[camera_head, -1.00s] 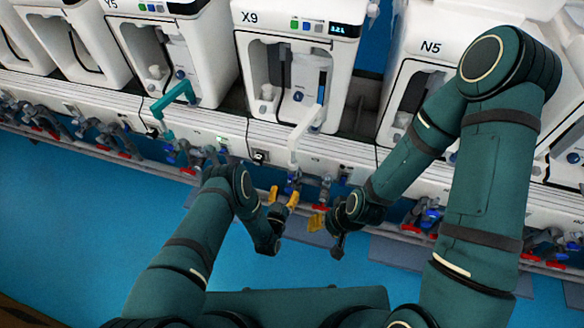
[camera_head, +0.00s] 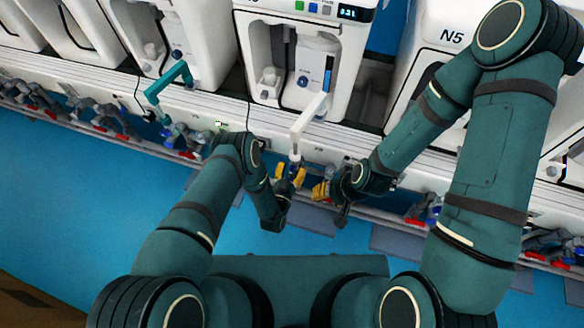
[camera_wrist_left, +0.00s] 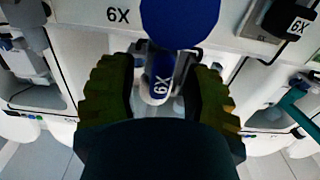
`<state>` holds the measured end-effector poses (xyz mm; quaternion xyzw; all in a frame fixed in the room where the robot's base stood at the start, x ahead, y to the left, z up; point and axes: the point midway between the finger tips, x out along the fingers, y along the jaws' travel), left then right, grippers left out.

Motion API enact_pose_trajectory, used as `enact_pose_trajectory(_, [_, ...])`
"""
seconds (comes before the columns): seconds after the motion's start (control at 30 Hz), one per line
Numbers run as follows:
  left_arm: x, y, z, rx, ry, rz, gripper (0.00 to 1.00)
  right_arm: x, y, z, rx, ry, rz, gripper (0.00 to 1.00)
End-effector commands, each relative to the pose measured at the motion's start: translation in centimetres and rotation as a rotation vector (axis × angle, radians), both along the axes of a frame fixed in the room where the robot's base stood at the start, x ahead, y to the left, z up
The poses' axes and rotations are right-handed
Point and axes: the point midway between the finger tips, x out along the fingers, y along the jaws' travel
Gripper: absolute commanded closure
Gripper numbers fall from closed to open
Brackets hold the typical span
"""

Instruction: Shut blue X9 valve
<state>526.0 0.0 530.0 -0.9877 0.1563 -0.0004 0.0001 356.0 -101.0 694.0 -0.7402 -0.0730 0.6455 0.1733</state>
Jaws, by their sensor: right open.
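The blue X9 valve (camera_wrist_left: 180,20) shows in the left wrist view as a round blue handle at the top centre. A blue part marked X9 (camera_wrist_left: 160,88), upside down in the picture, sits below it between my fingers. My left gripper (camera_head: 290,174) is open, with one yellow finger on each side of the valve fitting; I cannot tell whether they touch it. In the head view the fingers largely hide this valve. My right gripper (camera_head: 322,190) is at the rail just right of the left one; its fingers look empty.
A white spout (camera_head: 308,118) stands out above the left gripper, below the white X9 machine (camera_head: 340,75). A teal spout (camera_head: 165,85) is to the left. More valves (camera_head: 185,138) line the rail on both sides. Blue floor is clear in front.

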Motion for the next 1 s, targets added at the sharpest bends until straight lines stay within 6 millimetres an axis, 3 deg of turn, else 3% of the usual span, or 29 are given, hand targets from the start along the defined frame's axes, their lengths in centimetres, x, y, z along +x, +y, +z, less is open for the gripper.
enact_pose_trajectory(0.03, [0.00,0.00,-0.01,0.000,0.000,0.000,0.63,0.00,0.00,0.00,0.000,0.000,0.000,0.53])
enact_pose_trajectory(0.13, [0.00,0.00,-0.01,0.000,0.000,0.000,0.98,0.00,0.00,0.00,0.000,0.000,0.000,0.53])
enact_pose_trajectory(0.17, [0.01,0.00,-0.01,0.000,0.000,0.000,1.00,0.00,0.00,0.00,0.000,0.000,0.000,0.53])
enact_pose_trajectory(0.57, [0.07,-0.04,0.03,0.021,-0.008,-0.001,1.00,0.01,0.00,0.02,0.000,0.000,0.000,0.53])
enact_pose_trajectory(1.0, [0.04,-0.23,0.02,0.277,-0.091,-0.002,1.00,-0.02,0.00,0.17,0.000,0.001,0.000,0.53])
